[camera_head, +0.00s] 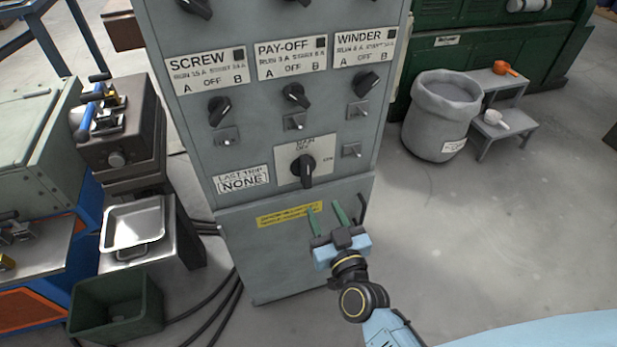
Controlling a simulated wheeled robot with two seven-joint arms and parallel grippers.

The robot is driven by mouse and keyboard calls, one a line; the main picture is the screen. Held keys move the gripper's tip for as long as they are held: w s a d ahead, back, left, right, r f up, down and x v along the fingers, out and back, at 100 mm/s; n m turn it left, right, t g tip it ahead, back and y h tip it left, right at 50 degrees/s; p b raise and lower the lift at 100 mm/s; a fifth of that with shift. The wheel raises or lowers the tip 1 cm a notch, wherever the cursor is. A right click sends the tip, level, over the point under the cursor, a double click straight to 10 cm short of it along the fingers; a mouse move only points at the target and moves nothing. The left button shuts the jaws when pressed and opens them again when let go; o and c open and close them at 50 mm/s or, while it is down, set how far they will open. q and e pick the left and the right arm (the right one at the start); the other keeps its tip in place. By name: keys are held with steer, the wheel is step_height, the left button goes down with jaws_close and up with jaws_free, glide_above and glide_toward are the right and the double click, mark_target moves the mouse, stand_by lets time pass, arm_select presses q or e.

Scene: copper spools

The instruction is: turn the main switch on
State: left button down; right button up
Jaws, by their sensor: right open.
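The main switch (305,169) is a black rotary knob on a light plate labelled MAIN, low on the front of the grey control cabinet (235,185). Its handle is close to vertical; OFF is printed above it and smaller lettering stands to its right. My right gripper (326,211) is open and empty, its two green fingers pointing up toward the cabinet. In the picture it is below the main switch, in front of the lower panel, apart from the knob. My left gripper is not in view.
Above are SCREW (220,110), PAY-OFF (296,96) and WINDER (367,82) knobs with small toggles. A metal tray (133,224) and a green bin (117,304) stand left. A grey sack-lined bin (440,117) and a step stool (508,101) stand right. Floor at right is clear.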

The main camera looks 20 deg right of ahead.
mark_target(308, 178)
steer(key=w, duration=0.7)
steer(key=w+b, duration=0.1)
steer(key=w, duration=0.3)
steer(key=shift+w+a, duration=0.25)
steer(key=shift+w, duration=0.05)
jaws_close()
